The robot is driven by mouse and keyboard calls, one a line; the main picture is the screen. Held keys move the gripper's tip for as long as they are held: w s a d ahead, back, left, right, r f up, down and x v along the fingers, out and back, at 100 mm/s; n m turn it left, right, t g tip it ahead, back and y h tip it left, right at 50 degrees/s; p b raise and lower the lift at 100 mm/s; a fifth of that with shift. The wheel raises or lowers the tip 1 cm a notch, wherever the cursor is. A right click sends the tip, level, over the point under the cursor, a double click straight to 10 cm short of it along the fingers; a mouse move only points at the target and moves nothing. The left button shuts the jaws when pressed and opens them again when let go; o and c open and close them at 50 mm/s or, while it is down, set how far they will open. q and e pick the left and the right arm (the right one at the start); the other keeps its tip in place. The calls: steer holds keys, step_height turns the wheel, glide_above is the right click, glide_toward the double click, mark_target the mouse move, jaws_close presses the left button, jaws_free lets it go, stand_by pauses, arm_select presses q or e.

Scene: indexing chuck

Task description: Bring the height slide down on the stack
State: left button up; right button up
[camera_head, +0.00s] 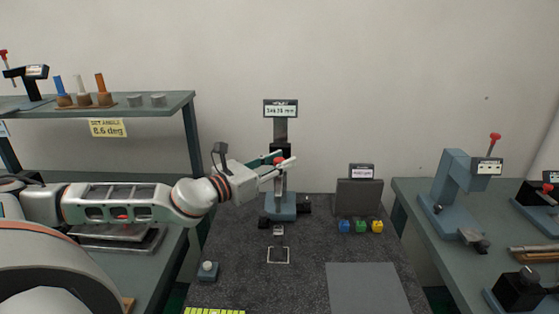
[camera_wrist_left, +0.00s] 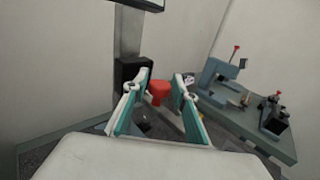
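The height gauge (camera_head: 281,130) stands at the back of the dark middle bench, with a lit readout (camera_head: 280,109) on top. Its slide (camera_wrist_left: 131,72) is a dark block on the column with a red knob (camera_wrist_left: 160,91). My left gripper (camera_head: 288,161) is open at the slide, well above the gauge's blue base (camera_head: 281,206). In the left wrist view, the fingers (camera_wrist_left: 164,76) stand either side of the red knob, with gaps showing. A small grey block (camera_head: 278,231) lies in front of the base; I cannot tell whether it is the stack. My right gripper is out of view.
A grey box with a display (camera_head: 359,196) stands right of the gauge, with blue, green and yellow buttons before it. A white-outlined square (camera_head: 278,255) and a grey pad (camera_head: 368,288) mark the bench. A shelf (camera_head: 150,104) stands left; another bench (camera_head: 472,270) with devices stands right.

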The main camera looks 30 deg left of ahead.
mark_target(279, 182)
arm_select(q)
steer(key=c, duration=0.5)
step_height(279, 182, down, 6)
steer(key=b, duration=0.3)
steer(key=shift+f+b, duration=0.1)
steer(key=shift+b, duration=0.25)
steer(key=o, duration=0.5)
steer(key=shift+s, duration=0.1)
